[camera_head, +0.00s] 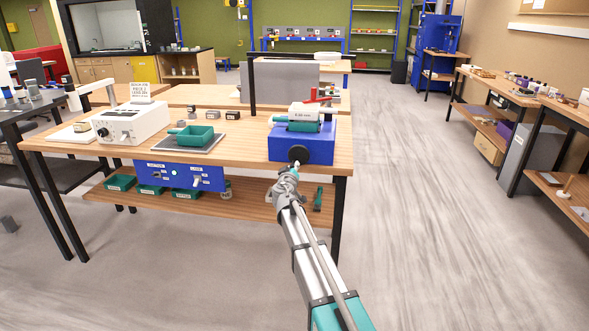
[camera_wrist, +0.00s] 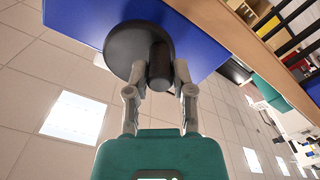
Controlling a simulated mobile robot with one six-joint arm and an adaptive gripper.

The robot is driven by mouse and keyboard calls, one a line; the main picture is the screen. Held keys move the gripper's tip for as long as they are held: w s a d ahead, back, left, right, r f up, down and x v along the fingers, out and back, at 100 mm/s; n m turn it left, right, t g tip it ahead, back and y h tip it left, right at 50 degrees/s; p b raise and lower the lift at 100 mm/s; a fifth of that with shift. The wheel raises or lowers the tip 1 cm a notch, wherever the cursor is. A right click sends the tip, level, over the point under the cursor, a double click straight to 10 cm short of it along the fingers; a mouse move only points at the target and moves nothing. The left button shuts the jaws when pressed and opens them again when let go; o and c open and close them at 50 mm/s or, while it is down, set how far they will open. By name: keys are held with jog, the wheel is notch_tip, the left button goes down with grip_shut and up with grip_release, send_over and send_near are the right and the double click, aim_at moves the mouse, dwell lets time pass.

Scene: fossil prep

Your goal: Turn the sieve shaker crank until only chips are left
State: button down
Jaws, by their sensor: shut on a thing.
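The sieve shaker (camera_head: 300,135) is a blue box with a sieve on top, at the right end of the wooden bench. The sieve is a green tray under a white part labelled with a size in mm (camera_head: 304,112). The crank (camera_head: 298,154) is a black disc on the shaker's front face. In the wrist view the crank disc (camera_wrist: 125,48) shows large, with a dark cylindrical handle (camera_wrist: 160,66) standing out from it. My gripper (camera_wrist: 160,75) is shut on this handle, one finger on each side. It also shows in the head view (camera_head: 290,172). The sieve's contents cannot be made out.
A white box with knobs (camera_head: 133,122) stands further left. A blue control panel (camera_head: 180,176) hangs under the bench edge. A lower shelf (camera_head: 245,203) holds green bins. The floor at right is clear.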

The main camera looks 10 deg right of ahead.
jog(key=shift+a+m, duration=0.1)
jog(key=shift+m, duration=0.4)
jog(key=shift+c, duration=2.4)
grip_release()
jog(key=shift+s, duration=0.1)
jog(key=v, duration=1.1)
jog(key=shift+s, duration=0.35)
jog(key=shift+a, duration=0.15)
